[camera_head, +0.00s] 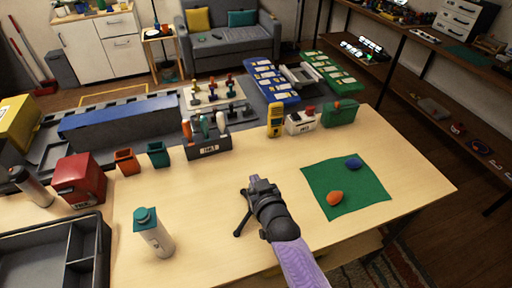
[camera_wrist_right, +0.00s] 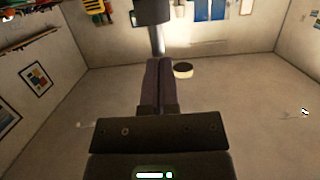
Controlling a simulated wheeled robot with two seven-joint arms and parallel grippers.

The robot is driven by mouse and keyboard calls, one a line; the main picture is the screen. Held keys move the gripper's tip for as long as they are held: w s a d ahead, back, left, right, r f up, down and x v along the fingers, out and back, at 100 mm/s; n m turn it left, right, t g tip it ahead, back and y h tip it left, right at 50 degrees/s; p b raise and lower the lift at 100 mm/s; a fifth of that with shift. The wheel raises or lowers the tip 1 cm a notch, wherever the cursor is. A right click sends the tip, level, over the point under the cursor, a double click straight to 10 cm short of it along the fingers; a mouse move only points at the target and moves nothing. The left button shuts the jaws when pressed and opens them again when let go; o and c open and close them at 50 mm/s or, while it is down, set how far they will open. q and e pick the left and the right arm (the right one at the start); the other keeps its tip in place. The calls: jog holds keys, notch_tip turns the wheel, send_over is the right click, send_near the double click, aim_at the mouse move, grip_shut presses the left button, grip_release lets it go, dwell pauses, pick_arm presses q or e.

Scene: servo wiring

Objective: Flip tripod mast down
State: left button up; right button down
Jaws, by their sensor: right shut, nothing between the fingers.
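A small black tripod stands on the wooden table in the head view, with its dark legs (camera_head: 241,224) splayed to the left of my right wrist. Most of the tripod is hidden behind my right gripper and wrist, so its mast is hard to make out there. My right gripper (camera_head: 259,184) is over the tripod. In the right wrist view the gripper's fingers (camera_wrist_right: 158,64) are shut with nothing between them. A grey post with a dark block (camera_wrist_right: 153,12) shows just beyond the fingertips; I cannot tell whether they touch. My left gripper is not in view.
A white bottle with a teal cap (camera_head: 153,236) stands to the left. A green cloth (camera_head: 318,181) with an orange and a blue item lies to the right. A yellow meter (camera_head: 275,120) and tool holder (camera_head: 209,147) stand behind. Table around the tripod is mostly clear.

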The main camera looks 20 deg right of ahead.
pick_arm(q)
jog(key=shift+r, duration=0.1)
pick_arm(e)
notch_tip(320, 180, up, 5)
jog(key=p, duration=0.5)
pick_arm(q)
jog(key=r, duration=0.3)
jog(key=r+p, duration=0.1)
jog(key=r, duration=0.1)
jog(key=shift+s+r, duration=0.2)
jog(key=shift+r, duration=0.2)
pick_arm(e)
jog(key=f+v, duration=0.1)
jog(key=v, duration=0.8)
jog(key=shift+s, duration=0.5)
